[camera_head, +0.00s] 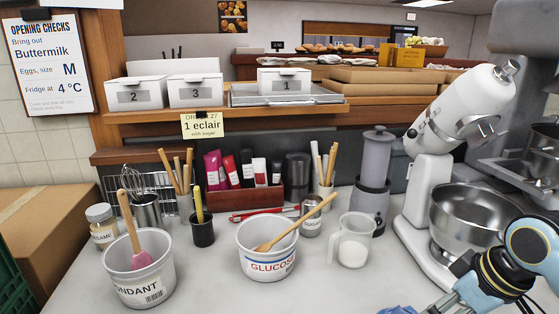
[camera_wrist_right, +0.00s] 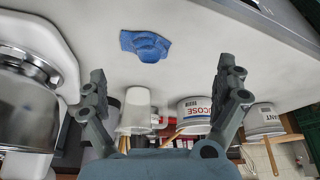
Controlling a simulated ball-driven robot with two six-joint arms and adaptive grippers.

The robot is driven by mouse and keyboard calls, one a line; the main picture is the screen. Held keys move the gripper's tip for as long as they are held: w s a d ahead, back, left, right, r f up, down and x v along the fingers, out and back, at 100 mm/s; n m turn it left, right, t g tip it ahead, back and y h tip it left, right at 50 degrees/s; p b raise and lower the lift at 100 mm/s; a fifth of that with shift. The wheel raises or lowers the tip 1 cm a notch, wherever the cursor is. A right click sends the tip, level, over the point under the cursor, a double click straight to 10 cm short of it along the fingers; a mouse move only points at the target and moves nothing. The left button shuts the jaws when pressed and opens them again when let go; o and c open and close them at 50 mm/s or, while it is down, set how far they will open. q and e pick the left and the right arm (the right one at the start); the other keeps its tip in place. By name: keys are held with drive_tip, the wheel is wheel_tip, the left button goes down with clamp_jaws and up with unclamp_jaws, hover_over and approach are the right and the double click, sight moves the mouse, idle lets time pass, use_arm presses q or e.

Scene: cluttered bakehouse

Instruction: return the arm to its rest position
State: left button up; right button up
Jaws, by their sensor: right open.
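My right arm comes in at the lower right of the head view, beside the white stand mixer (camera_head: 430,185). My right gripper (camera_wrist_right: 161,72) shows in the wrist view with its two fingers wide apart and nothing between them. Past the fingers is the pale worktop (camera_wrist_right: 200,65), with a crumpled blue cloth (camera_wrist_right: 145,45) lying on it. The cloth also shows at the bottom edge of the head view (camera_head: 397,310). My left gripper is in neither view.
The mixer's steel bowl (camera_head: 470,212) is close to my right arm. A white jug (camera_head: 352,240), a glucose tub (camera_head: 267,262) with a wooden spoon and a fondant tub (camera_head: 140,275) stand on the worktop.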

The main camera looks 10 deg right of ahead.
drive_tip(key=s+a+r+m+h, duration=0.1)
drive_tip(key=s+a+r+m, duration=0.1)
drive_tip(key=s, duration=0.7)
drive_tip(key=s+a+r+m+h, duration=0.2)
drive_tip(key=s, duration=0.7)
wheel_tip(320, 180, down, 34)
drive_tip(key=s+d+g+b, duration=0.1)
drive_tip(key=d+b, duration=0.2)
drive_tip(key=b, duration=0.7)
drive_tip(key=s+f+g+b, duration=0.1)
drive_tip(key=s+f+b, duration=0.3)
drive_tip(key=s+f, duration=0.5)
drive_tip(key=s+f+g+b, duration=0.1)
drive_tip(key=s+f+b, duration=0.4)
drive_tip(key=s+f, duration=0.5)
wheel_tip(320, 180, down, 8)
drive_tip(key=shift+s+d+f+m, duration=0.1)
drive_tip(key=shift+s+d+m, duration=0.1)
drive_tip(key=shift+d+m, duration=0.2)
